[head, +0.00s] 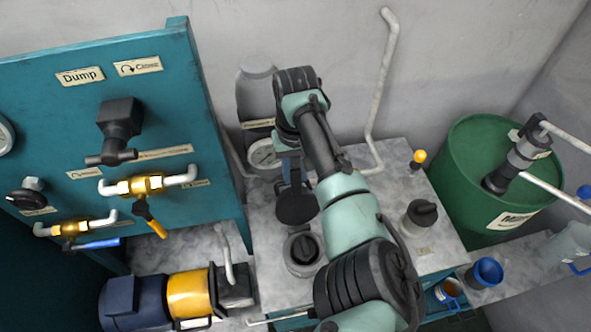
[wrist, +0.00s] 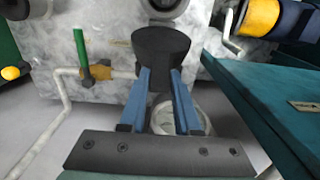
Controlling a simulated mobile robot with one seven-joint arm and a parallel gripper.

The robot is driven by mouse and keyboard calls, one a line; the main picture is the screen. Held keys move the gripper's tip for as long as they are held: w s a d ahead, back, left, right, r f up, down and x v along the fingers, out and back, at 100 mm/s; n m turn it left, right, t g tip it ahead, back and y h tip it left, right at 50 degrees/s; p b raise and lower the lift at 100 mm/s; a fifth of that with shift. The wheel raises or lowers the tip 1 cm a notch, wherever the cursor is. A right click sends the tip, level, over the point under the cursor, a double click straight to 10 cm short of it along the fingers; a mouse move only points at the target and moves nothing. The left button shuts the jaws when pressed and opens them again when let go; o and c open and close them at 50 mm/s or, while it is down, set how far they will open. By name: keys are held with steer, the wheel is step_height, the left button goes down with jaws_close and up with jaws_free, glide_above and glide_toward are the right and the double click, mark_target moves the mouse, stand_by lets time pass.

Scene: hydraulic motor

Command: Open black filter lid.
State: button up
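A black round lid (head: 297,206) is at the end of my gripper in the head view, above the grey counter. In the wrist view the black lid (wrist: 160,48) sits between and at the tips of the two blue fingers of my gripper (wrist: 160,72). The fingers seem to press on its narrow near part, which they partly hide. A round grey filter housing (head: 303,252) with a dark middle stands on the counter just in front of the held lid. The lid looks apart from it.
A grey canister with a black top (head: 421,214) stands right of my arm. A teal panel with valves (head: 110,130) rises at the left, above a blue and yellow motor (head: 190,295). A green drum (head: 480,170) and blue cups (head: 487,272) are at the right. Pipes run behind.

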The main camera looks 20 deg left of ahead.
jaws_close()
stand_by(1.1)
